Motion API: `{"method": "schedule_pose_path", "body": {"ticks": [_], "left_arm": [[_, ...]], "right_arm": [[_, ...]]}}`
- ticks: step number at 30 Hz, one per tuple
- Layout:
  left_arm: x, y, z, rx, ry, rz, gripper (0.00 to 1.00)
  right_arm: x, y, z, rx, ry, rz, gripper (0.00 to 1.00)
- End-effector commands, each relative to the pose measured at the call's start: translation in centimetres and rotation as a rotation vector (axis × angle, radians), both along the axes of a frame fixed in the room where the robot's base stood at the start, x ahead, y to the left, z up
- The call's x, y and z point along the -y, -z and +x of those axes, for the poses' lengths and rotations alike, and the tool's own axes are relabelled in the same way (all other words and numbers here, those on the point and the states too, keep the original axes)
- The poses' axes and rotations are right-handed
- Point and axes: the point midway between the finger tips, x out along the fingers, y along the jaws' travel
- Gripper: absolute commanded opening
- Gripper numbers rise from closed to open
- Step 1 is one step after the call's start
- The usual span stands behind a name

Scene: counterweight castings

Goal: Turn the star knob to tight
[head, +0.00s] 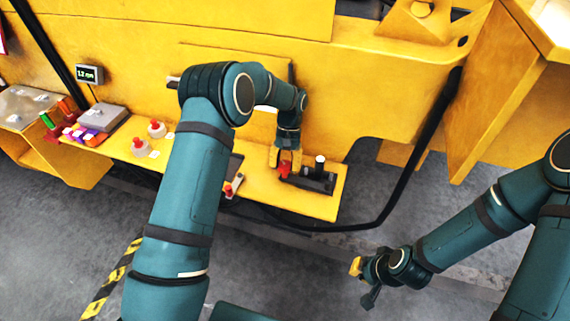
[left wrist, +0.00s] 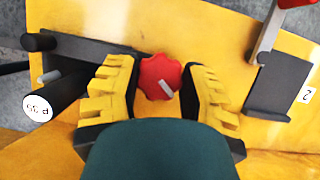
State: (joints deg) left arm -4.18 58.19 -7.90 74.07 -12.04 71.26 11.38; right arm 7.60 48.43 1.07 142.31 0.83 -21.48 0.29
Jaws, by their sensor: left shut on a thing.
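The red star knob (left wrist: 160,76) is between the yellow-padded fingers of my left gripper (left wrist: 160,92) in the left wrist view. A pale pointer mark on the knob's face slants down to the right. My left gripper is shut on the knob, with a finger on each side. In the head view the knob (head: 285,169) shows below my left gripper (head: 286,158), on a dark fixture at the right end of the yellow shelf. My right gripper (head: 362,283) hangs over the floor at lower right; its finger opening is not clear.
A black cylinder with a white cap (left wrist: 38,107) stands beside the knob. A dark plate with a red-tipped lever (left wrist: 277,85) lies on the other side. Red-topped pieces (head: 156,129) and coloured blocks (head: 85,134) sit further left on the yellow shelf (head: 310,204).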

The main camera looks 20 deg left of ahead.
Motion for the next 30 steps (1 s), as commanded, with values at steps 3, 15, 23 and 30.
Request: {"method": "schedule_pose_path", "body": {"ticks": [3, 15, 23, 30], "left_arm": [[0.17, 0.4, -0.32, -0.011, 0.114, -0.001, 0.08], [0.17, 0.39, -0.39, -0.013, 0.476, -0.003, 0.08], [0.15, 0.4, -0.41, -0.012, 0.648, -0.004, 0.08], [0.11, 0.4, -0.41, -0.012, 0.734, -0.005, 0.08]], "right_arm": [[0.0, 0.19, 0.02, 0.0, 0.0, 0.0, 0.0], [-0.02, 0.42, 0.02, 0.0, 0.0, -0.001, 0.0], [-0.03, 0.49, 0.02, 0.0, 0.0, -0.001, 0.0], [-0.03, 0.51, 0.01, 0.0, 0.0, -0.001, 0.0]]}}
